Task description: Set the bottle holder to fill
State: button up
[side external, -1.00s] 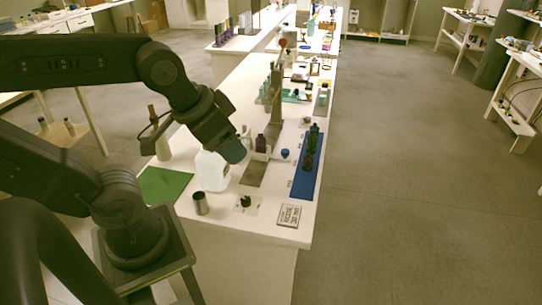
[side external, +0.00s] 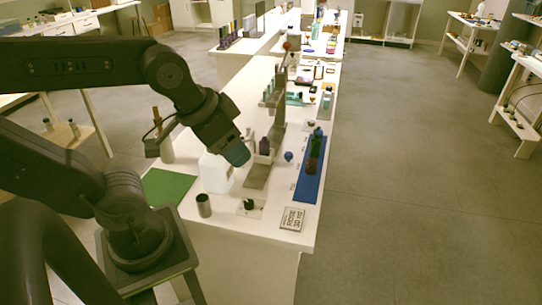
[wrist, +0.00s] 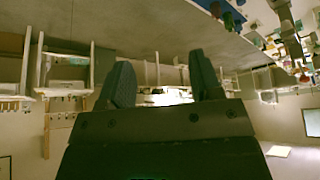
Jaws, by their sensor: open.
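A grey upright stand (side external: 279,112) rises from a flat grey base (side external: 257,177) on the white bench. A small dark bottle (side external: 264,146) is at the stand in a pale holder, too small to tell its setting. My gripper (wrist: 163,78) is open and empty in the wrist view, its two dark fingers apart. In the side view its blue-grey end (side external: 237,153) points down and right, above the bench and left of the dark bottle. It seems apart from the bottle, though depth is hard to judge. The holder cannot be made out in the wrist view.
A white jug (side external: 215,172) stands just below my gripper in the picture. A blue mat (side external: 308,187) with dark bottles lies right of the stand. A metal cup (side external: 204,205), a green mat (side external: 168,186) and a printed sign (side external: 292,219) are near the bench front.

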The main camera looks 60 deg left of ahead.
jog(key=w+a+n, duration=0.1)
jog(key=w+a, duration=0.3)
jog(key=w, duration=0.6)
jog(key=n+g+y, duration=0.1)
jog(key=n+y, duration=0.1)
jog(key=n, duration=0.2)
send_over(289, 154)
jog(key=s+d, duration=0.2)
jog(key=s, duration=0.3)
notch_tip(289, 154, down, 19)
jog(key=shift+m, duration=0.3)
jog(key=x, duration=1.3)
jog(key=shift+s+f, duration=0.15)
jog(key=shift+f, duration=0.2)
jog(key=shift+g, duration=0.3)
grip_shut()
